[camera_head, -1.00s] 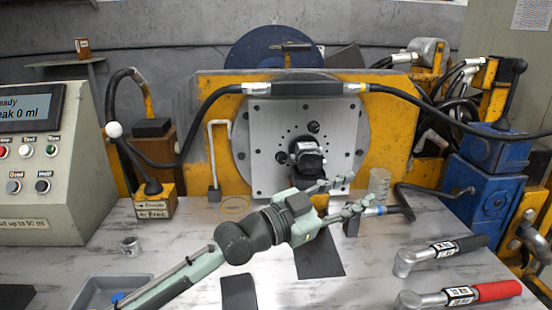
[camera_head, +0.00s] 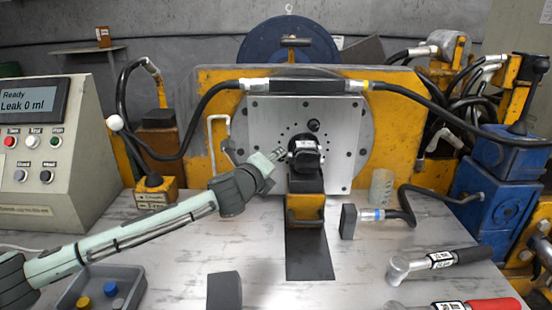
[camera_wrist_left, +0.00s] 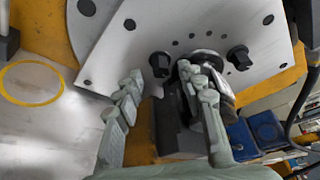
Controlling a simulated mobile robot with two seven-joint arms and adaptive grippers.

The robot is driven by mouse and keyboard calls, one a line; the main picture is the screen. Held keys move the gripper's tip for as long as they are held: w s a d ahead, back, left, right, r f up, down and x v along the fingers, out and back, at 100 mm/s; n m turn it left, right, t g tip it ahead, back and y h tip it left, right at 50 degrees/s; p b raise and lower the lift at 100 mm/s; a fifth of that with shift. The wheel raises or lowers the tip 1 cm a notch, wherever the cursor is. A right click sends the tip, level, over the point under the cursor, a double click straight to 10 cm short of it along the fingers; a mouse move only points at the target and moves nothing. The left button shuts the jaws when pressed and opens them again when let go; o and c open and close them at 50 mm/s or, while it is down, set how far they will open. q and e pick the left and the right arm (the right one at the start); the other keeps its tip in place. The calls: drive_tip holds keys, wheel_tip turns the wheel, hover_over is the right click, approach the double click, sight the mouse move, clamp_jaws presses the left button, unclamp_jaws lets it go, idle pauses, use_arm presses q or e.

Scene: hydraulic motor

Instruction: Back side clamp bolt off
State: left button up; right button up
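The motor (camera_head: 304,158) is mounted on the grey flange plate (camera_head: 262,118), above a yellow support block (camera_head: 305,210). One black clamp bolt (camera_head: 313,125) stands above the motor and also shows at the right in the wrist view (camera_wrist_left: 238,57). A second black clamp bolt (camera_wrist_left: 160,62) shows in the wrist view, but my fingers largely hide it in the head view. My left gripper (camera_head: 280,156) is beside the motor's left side. In the wrist view its fingers (camera_wrist_left: 160,85) are apart, with the second bolt beyond and between the tips. The right gripper is out of view.
A black hose (camera_head: 205,118) arches across the plate's top. A grey bin (camera_head: 70,298) with coloured parts is at the front left. A torque wrench (camera_head: 430,262) and a red-handled one (camera_head: 490,305) lie at the front right. A yellow ring (camera_wrist_left: 30,83) lies on the table.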

use_arm(q)
drive_tip(key=shift+x, duration=1.2)
clamp_jaws()
